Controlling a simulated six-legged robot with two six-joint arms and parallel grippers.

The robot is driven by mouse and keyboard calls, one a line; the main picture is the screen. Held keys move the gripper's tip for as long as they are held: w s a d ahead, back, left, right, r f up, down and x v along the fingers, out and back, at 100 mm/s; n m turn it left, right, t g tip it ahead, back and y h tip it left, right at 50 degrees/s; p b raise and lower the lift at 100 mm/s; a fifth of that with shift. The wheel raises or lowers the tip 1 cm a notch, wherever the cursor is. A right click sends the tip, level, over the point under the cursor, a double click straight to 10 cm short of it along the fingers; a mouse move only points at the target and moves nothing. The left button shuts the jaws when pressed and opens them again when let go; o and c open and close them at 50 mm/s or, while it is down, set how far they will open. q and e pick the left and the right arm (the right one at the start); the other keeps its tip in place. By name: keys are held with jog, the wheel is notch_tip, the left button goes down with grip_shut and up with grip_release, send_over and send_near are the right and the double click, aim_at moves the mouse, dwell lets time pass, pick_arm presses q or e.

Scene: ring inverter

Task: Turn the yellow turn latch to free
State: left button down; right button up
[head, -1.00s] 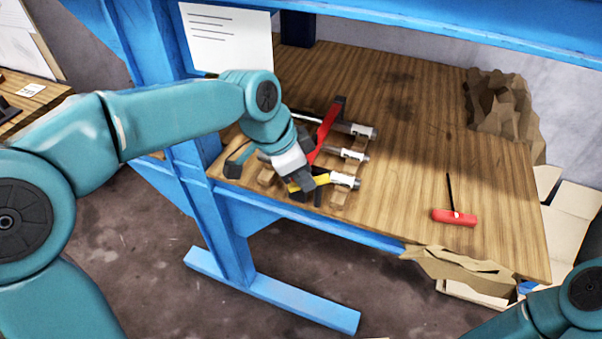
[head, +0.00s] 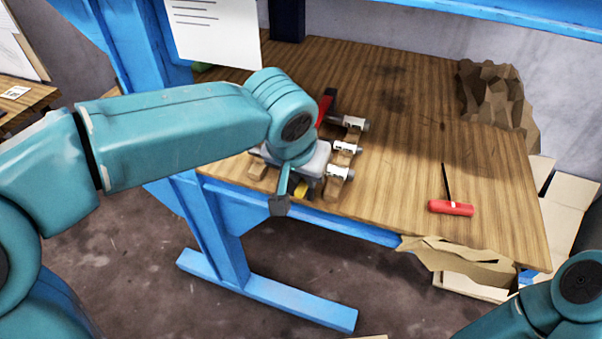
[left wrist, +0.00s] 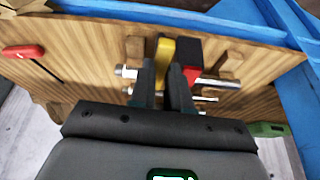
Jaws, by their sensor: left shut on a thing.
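The yellow turn latch (head: 302,189) shows only as a small patch below my left gripper in the head view; the gripper and wrist hide the rest. In the left wrist view the yellow handle (left wrist: 165,52) lies between and just past the two dark fingers of my left gripper (left wrist: 163,80). The gripper is shut on it. In the head view the grey gripper body (head: 312,160) is over the latch, and its fingertips are hidden. My right arm shows at the lower right corner, with its gripper out of frame.
A red handle (head: 324,108) and several metal rods with bright ends (head: 354,123) sit close beside the latch on wooden blocks. A red-handled tool (head: 451,208) lies on the right of the wooden table (head: 400,180). Crumpled brown material (head: 497,95) stands at the back right.

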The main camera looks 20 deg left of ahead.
pick_arm(q)
jog(key=shift+w+d+r+n, duration=0.1)
jog(key=shift+w+r+n, duration=0.15)
jog(key=shift+n, duration=0.15)
jog(key=c, duration=1.3)
grip_release()
jog(key=shift+o, duration=1.1)
jog(key=shift+f, duration=0.15)
jog(key=shift+s, duration=0.15)
jog(key=p+v, duration=0.2)
jog(key=v, duration=1.4)
jog(key=shift+d+p, duration=0.2)
jog(key=shift+p, duration=0.2)
jog(key=shift+s, duration=0.1)
